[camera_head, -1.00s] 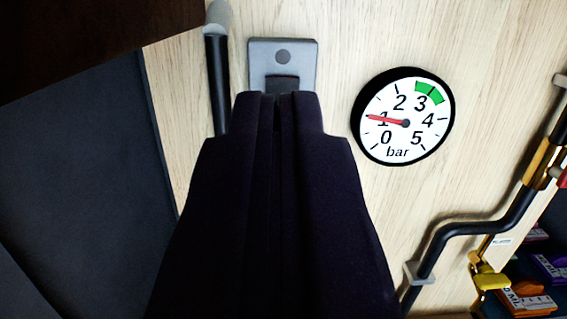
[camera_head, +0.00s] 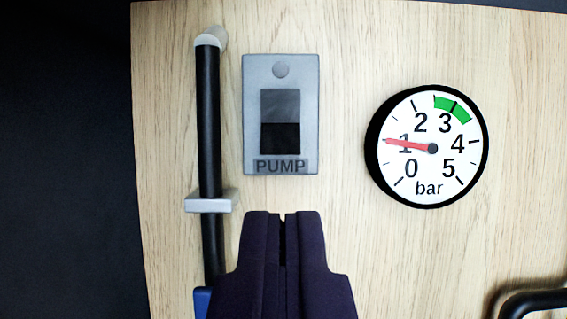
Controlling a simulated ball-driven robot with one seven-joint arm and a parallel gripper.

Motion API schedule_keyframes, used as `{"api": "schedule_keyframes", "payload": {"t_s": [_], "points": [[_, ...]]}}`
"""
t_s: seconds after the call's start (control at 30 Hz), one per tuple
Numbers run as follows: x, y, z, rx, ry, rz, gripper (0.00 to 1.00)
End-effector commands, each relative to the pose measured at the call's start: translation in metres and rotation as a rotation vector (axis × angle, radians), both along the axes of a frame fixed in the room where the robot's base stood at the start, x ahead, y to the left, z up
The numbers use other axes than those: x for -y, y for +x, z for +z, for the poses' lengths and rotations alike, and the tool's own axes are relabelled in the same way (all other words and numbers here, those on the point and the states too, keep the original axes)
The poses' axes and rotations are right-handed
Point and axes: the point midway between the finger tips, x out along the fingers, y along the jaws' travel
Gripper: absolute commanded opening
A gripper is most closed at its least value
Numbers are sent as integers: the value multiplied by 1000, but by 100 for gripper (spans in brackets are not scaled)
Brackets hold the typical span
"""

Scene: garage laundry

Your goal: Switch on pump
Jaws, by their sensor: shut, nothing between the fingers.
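The pump switch is a grey plate (camera_head: 251,120) on the wooden panel, marked PUMP at its bottom. It has a rocker (camera_head: 280,121), lighter grey in its upper half and black in its lower half. A round lamp (camera_head: 281,70) above the rocker looks grey and unlit. My gripper (camera_head: 283,214) is dark and shut, with nothing held. In the picture its tips are just below the plate and cover no part of it. I cannot tell how far they are from the panel.
A round gauge (camera_head: 430,147) to the right has its red needle near 1 bar, with a green band around 3. A black pipe (camera_head: 209,120) with a grey bracket (camera_head: 211,201) runs left of the switch. Another black pipe (camera_head: 535,302) is at lower right.

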Motion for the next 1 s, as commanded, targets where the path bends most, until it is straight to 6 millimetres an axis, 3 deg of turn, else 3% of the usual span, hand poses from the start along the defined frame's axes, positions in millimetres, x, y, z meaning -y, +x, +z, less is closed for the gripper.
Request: {"api": "schedule_keyframes", "payload": {"t_s": [0.77, 1.0], "points": [[0, 24, 17, -8, 3, 1, 0], [0, 70, 28, 1, 0, -1, 0]]}}
